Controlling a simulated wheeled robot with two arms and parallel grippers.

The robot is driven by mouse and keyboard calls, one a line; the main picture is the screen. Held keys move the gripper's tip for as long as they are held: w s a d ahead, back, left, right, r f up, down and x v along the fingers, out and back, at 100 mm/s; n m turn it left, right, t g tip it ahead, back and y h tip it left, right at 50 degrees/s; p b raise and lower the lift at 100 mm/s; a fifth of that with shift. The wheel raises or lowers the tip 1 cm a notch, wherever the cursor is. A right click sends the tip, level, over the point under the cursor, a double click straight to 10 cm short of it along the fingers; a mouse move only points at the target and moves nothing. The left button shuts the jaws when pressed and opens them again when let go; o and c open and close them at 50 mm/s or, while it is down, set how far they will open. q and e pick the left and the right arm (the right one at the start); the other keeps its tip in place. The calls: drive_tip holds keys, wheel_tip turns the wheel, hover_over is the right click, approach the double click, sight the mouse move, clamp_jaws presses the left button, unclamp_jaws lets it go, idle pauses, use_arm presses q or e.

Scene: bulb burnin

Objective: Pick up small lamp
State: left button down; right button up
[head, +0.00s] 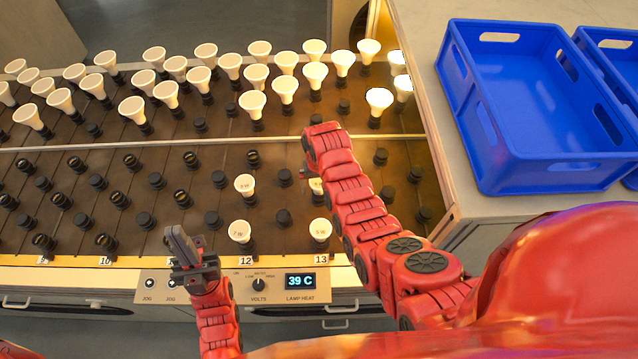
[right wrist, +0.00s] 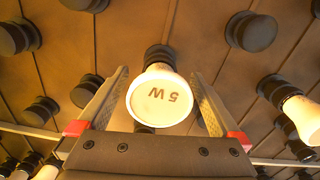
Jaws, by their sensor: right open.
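Small white lamps stand in dark sockets on the near part of the rack, among them one at left (head: 245,184), one in the front row (head: 240,232) and one at its right (head: 320,230). Another lamp (head: 316,186) is partly hidden by my right arm. In the right wrist view, a lamp marked 5 W (right wrist: 158,100) sits upright in its socket, between the spread fingers of my right gripper (right wrist: 160,78), with gaps on both sides.
Larger white lamps (head: 252,103) fill the back rows of the rack (head: 175,205). Many near sockets are empty. A control panel (head: 262,284) reads 39 C. An empty blue crate (head: 545,170) stands on the right counter (head: 425,45), with another crate beside it.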

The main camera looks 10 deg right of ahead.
drive_tip(key=shift+c, duration=0.3)
drive_tip(key=c, duration=1.3)
drive_tip(key=shift+r, duration=0.1)
